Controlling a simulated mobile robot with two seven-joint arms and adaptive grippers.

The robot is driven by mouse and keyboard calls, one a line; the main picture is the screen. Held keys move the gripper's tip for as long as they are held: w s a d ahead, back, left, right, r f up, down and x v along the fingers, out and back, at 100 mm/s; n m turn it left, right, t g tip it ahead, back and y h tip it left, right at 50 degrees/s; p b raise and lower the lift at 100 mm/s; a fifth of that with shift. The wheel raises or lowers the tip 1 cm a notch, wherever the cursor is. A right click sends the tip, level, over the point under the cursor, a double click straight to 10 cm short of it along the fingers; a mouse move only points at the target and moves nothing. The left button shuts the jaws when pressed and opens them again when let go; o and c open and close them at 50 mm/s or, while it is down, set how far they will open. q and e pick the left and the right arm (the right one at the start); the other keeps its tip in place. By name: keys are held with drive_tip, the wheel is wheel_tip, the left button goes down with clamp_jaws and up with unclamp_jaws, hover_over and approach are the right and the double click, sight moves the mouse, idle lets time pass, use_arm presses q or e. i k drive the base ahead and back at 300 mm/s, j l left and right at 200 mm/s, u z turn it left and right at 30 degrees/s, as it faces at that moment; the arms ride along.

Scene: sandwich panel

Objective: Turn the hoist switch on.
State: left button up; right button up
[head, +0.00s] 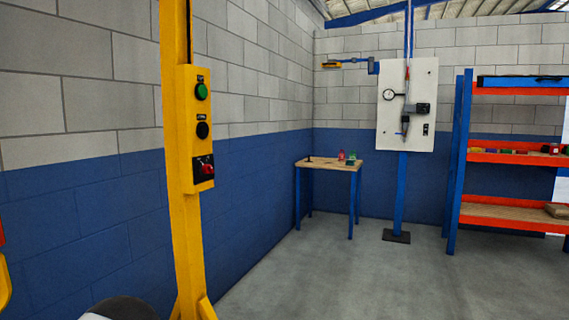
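A yellow control box (187,128) is fixed on a yellow upright post (184,255) at the left of the head view. It carries a green button (201,91) at the top, a black round control (202,130) in the middle and a red switch (207,169) on a dark plate at the bottom. The labels are too small to read, and I cannot tell the position of the red switch. Neither of my grippers is in view.
A small wooden-topped table (329,165) with a few small items stands in the corner. A white panel (428,112) hangs on a blue post at the back. Blue and orange shelves (512,158) stand at the right. The grey floor (370,275) between is clear.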

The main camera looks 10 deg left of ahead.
sight(205, 168)
drive_tip(key=i+l, duration=0.1)
drive_tip(key=i, duration=0.35)
drive_tip(key=i+l+u, duration=0.1)
drive_tip(key=i, duration=0.3)
drive_tip(key=i+l, duration=0.15)
drive_tip(key=i, duration=0.3)
drive_tip(key=i+l+u, duration=0.15)
drive_tip(key=i, duration=0.3)
drive_tip(key=i+l, duration=0.2)
drive_tip(key=i, duration=0.2)
drive_tip(key=i+l+u, duration=0.1)
drive_tip(key=i+u, duration=0.15)
drive_tip(key=u, duration=0.2)
drive_tip(key=i+l+u, duration=0.2)
drive_tip(key=u, duration=0.3)
drive_tip(key=i+l+u, duration=0.2)
drive_tip(key=u, duration=0.25)
drive_tip(key=i+l+u, duration=0.1)
drive_tip(key=l+u, duration=0.4)
drive_tip(key=j, duration=0.1)
